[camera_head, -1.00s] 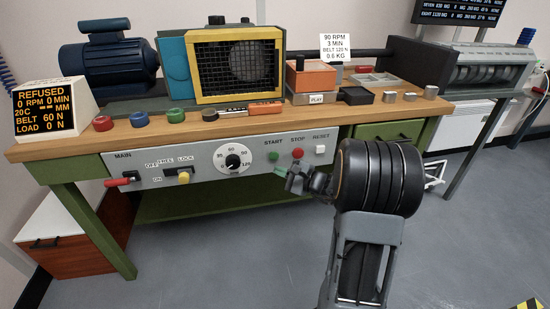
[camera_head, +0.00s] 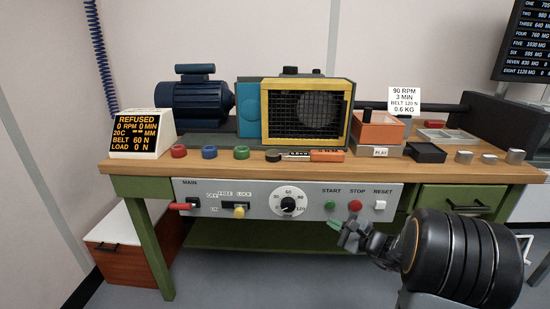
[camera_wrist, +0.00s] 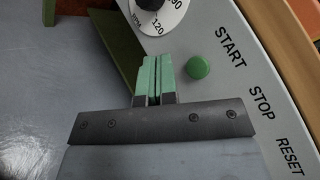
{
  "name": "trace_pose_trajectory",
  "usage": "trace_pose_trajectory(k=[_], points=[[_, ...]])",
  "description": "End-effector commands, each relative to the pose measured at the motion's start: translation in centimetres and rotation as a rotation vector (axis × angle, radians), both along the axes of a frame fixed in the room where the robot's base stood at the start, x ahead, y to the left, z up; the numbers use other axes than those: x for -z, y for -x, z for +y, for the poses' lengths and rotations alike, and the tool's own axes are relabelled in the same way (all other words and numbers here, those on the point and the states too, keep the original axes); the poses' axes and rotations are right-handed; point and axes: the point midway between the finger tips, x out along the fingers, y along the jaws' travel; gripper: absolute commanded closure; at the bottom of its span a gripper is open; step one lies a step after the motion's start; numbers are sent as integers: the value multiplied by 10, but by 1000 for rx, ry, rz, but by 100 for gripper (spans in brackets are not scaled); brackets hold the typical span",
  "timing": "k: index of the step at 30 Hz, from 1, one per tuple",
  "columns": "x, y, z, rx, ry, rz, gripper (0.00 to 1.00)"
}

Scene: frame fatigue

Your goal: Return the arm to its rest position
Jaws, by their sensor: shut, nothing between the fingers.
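My gripper (camera_head: 338,224) is in front of the control panel (camera_head: 258,203), in the head view just below the green START button (camera_head: 330,205). In the wrist view its green fingertips (camera_wrist: 155,75) are together with nothing between them, and the START button (camera_wrist: 198,67) is just to their right. Whether the fingers touch the panel cannot be told. My arm reaches in from the lower right of the head view.
The wooden bench (camera_head: 210,165) carries a blue motor (camera_head: 196,98), a yellow-framed guard (camera_head: 306,112), coloured pucks and an orange box (camera_head: 377,128). A display reading REFUSED (camera_head: 141,132) stands at left. A red-brown cabinet (camera_head: 118,250) is below left.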

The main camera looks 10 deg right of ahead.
Motion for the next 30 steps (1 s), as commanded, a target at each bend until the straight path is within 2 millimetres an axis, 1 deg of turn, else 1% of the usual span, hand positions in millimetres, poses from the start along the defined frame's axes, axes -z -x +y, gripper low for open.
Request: trace_pose_trajectory(k=[1,2,5,6,8,9,11,12,13,15,18,21,24,27,30], points=[[-14,2,9,-31,21,4,100],[-22,5,16,-57,40,10,100],[-57,23,51,-196,151,44,100],[-73,34,68,-270,214,61,100],[-98,53,93,-387,329,87,100],[-113,69,107,-466,416,102,100],[-135,92,122,-577,556,121,100],[-148,107,130,-646,652,129,100],[-158,118,133,-694,726,133,100],[-181,141,137,-794,899,134,100],[-212,166,133,-901,1141,120,100],[-241,182,125,-972,1355,93,100],[-265,191,115,-1013,1532,60,100],[-283,195,108,-1034,1664,30,100],[-294,197,103,-1044,1750,10,100]])
